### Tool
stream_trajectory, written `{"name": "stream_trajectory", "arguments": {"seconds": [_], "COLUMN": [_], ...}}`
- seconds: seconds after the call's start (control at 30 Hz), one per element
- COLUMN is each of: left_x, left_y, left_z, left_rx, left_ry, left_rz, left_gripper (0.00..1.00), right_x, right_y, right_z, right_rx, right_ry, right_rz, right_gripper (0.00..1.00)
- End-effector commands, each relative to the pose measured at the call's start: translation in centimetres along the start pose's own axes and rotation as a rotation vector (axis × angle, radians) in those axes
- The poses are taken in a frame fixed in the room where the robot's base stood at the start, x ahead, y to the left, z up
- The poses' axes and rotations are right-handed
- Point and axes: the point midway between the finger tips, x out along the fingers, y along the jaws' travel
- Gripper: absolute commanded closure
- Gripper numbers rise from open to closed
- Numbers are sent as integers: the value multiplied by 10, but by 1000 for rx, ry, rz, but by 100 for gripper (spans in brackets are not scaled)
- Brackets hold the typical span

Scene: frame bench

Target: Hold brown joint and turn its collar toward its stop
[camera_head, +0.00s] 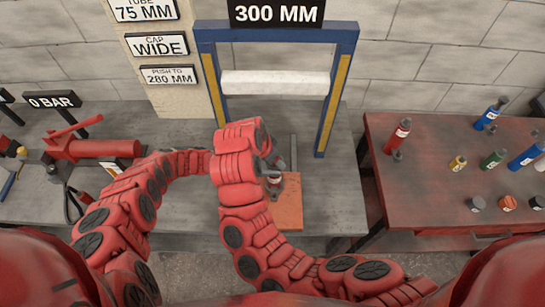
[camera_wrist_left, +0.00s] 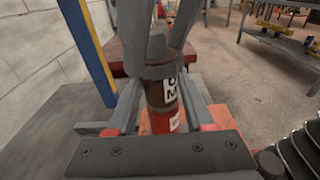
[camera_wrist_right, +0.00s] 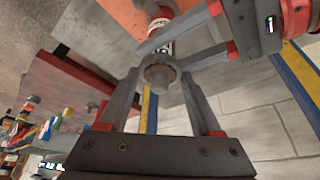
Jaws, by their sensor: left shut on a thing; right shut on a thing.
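The brown joint (camera_wrist_left: 162,95) is a short cylinder with a white label and a red section below, seen upright in the left wrist view. Its dark grey-brown collar (camera_wrist_left: 162,68) is at its upper end and shows also in the right wrist view (camera_wrist_right: 159,76). My left gripper (camera_wrist_left: 165,108) is shut around the joint's body. My right gripper (camera_wrist_right: 160,88) is shut on the collar, its fingers coming from the opposite side. In the head view my arms hide most of the joint, which is above an orange board (camera_head: 288,210).
A blue frame (camera_head: 346,75) with a white roller (camera_head: 275,83) stands behind. A red pump (camera_head: 90,148) is on the left of the grey bench. A red table (camera_head: 435,175) at right holds several coloured bottles and caps. A floor gap separates them.

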Motion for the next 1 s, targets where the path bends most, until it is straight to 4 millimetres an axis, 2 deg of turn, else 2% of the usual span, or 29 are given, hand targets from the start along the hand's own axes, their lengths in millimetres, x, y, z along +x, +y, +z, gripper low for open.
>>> {"name": "stream_trajectory", "arguments": {"seconds": [0.37,1.0], "left_x": [0,0], "left_y": [0,0], "left_z": [0,0], "left_rx": [0,0], "left_ry": [0,0], "left_rz": [0,0], "left_gripper": [79,79], "right_x": [1,2], "right_y": [3,8], "right_z": [1,-3], "right_rx": [-154,-705], "right_ry": [-2,0], "right_rz": [-63,-291], "right_gripper": [90,90]}}
